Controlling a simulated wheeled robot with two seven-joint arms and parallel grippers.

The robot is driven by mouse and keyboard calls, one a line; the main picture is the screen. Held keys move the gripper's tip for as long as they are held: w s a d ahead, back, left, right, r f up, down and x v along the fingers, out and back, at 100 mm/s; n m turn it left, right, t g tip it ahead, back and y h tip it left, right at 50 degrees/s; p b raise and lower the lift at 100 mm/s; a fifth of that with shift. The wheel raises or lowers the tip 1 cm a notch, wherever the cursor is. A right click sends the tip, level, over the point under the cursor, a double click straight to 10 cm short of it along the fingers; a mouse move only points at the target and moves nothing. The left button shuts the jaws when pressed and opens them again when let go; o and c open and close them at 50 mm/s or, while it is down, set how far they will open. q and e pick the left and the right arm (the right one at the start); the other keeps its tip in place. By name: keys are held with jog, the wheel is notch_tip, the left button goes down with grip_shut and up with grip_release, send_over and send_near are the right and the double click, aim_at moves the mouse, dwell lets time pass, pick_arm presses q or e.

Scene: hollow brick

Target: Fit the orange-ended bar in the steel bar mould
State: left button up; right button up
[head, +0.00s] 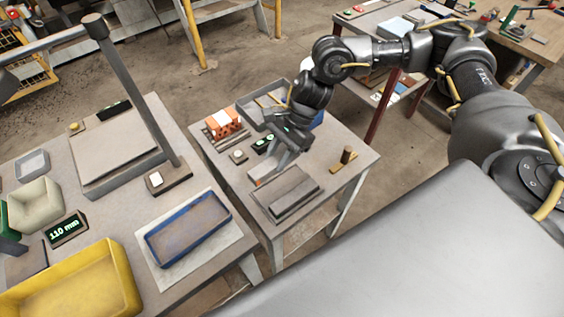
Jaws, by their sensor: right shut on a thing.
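My right gripper (270,174) reaches down over the small table, just behind the steel bar mould. It is shut on a thin bar, mostly hidden by the fingers; an orange end (257,184) shows at its lower left. The steel bar mould (288,196) is a grey block with a long recess, lying near the front of the small table. The bar looks to be at the mould's back left edge; I cannot tell whether they touch. My left gripper is not in view.
An orange hollow brick (223,124), a grey tray (258,112) and a small green-lit display (264,142) stand behind the gripper. A wooden-handled tool (347,156) lies right of the mould. A blue tray (188,228) and yellow bin (75,285) are on the left table.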

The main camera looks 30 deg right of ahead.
jog(key=shift+s+d+f+m, duration=0.3)
jog(key=shift+d+f, duration=0.1)
jog(key=shift+d, duration=0.05)
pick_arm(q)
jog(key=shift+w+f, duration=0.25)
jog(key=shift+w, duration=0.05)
